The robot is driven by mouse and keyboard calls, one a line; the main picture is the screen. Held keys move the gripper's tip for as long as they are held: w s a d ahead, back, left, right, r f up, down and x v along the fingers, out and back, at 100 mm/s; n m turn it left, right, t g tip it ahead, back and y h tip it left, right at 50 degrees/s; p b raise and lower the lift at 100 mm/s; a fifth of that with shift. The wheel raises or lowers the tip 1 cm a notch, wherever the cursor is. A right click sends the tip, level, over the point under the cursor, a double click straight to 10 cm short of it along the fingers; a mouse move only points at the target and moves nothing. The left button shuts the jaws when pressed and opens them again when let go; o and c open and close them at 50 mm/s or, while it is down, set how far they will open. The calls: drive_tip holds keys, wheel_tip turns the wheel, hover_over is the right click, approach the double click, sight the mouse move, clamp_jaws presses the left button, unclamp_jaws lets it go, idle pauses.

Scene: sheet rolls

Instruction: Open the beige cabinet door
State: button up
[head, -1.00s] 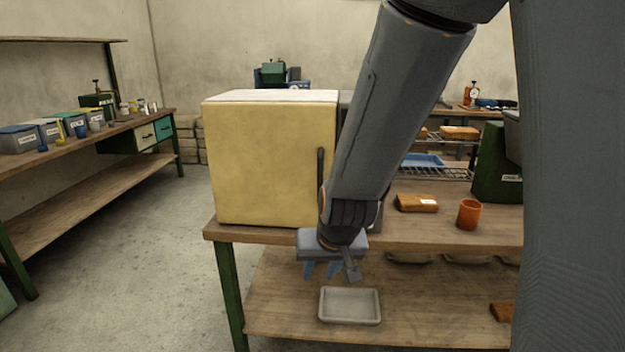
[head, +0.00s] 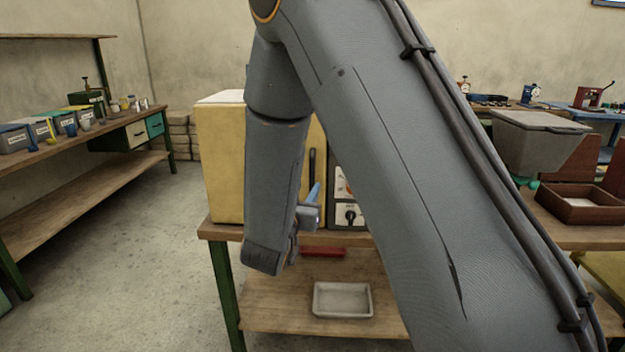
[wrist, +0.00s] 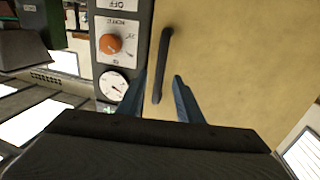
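The beige cabinet (head: 226,165) stands on the workbench, partly hidden behind my arm in the head view. Its door (wrist: 225,60) looks closed and fills the right of the wrist view. The dark vertical handle (head: 312,170) is near the door's right edge; it also shows in the wrist view (wrist: 164,55). My gripper (head: 313,196) is just below the handle in the head view, its blue fingers pointing up toward the door. In the wrist view my gripper (wrist: 160,78) is open, with one finger on each side of the handle. I cannot tell how deep the handle sits between them.
A control panel with an orange knob (wrist: 111,44) and a dial (wrist: 114,86) adjoins the handle side. A grey tray (head: 342,299) lies on the lower shelf. A side bench (head: 85,185) stands at the left, with clear floor (head: 150,250) between.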

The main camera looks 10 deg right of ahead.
sight(311, 181)
drive_tip(key=p+x, duration=0.1)
drive_tip(key=x, duration=0.5)
drive_tip(key=shift+w+d, duration=0.15)
drive_tip(key=shift+w, duration=0.05)
clamp_jaws()
